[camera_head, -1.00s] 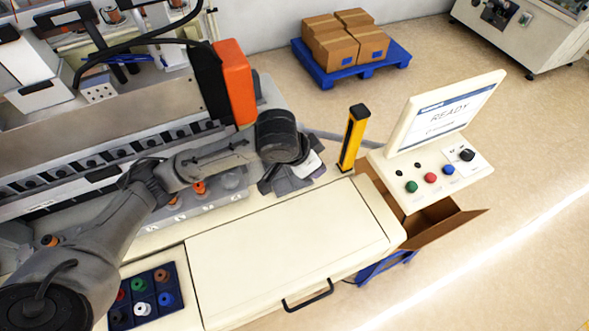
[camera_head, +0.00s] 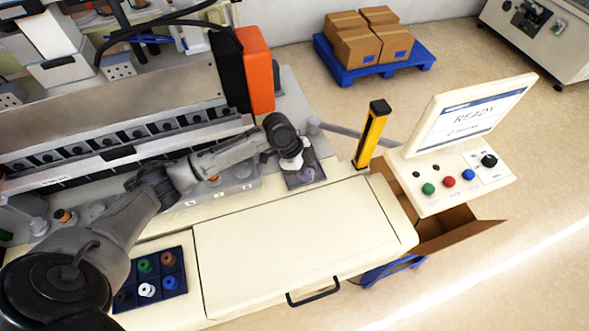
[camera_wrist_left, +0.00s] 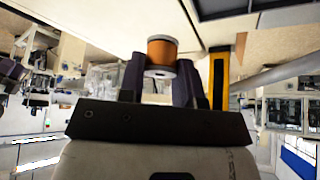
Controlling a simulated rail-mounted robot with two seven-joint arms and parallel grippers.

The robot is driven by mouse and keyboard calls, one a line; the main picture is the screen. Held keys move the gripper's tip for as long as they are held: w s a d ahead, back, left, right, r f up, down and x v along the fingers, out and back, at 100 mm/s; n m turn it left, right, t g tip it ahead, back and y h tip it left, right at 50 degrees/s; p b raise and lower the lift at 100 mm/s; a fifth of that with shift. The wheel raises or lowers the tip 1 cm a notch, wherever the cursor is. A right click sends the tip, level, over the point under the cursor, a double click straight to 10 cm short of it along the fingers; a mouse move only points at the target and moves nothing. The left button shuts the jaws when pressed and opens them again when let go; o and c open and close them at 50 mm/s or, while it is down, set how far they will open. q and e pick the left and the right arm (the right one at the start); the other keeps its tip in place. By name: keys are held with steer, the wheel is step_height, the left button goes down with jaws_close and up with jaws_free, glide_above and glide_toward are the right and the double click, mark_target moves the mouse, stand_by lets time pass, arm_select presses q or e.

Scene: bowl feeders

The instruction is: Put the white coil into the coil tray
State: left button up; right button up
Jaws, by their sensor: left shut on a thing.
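My left gripper (camera_head: 307,178) is over the machine ledge, left of the yellow post. In the left wrist view, its dark fingers (camera_wrist_left: 160,80) are shut on a coil (camera_wrist_left: 161,52) with a copper-orange winding and pale grey-white end discs. In the head view this held coil is too small to make out clearly. The dark blue coil tray (camera_head: 181,250) lies at the lower left and holds several coils. A white coil (camera_head: 147,290) sits in its front row, beside a blue coil (camera_head: 170,283). My left arm hides part of the tray's left side. My right gripper is not seen.
A cream cover with a black handle (camera_head: 313,293) fills the front, its top clear. A yellow post (camera_head: 372,135) and a control panel reading READY (camera_head: 470,120) stand to the right, above an open cardboard box (camera_head: 450,228). The feeder machine (camera_head: 120,100) borders the back.

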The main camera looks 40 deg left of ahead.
arm_select(q)
glide_above(294, 179)
step_height(294, 179, down, 3)
steer(key=shift+w+f, duration=0.1)
steer(key=shift+f, duration=0.1)
step_height(294, 179, down, 4)
steer(key=shift+r+p, duration=0.2)
steer(key=shift+p, duration=0.25)
steer(key=shift+f, duration=0.15)
steer(key=shift+f, duration=0.1)
steer(key=o, duration=0.9)
steer(key=shift+a, duration=0.1)
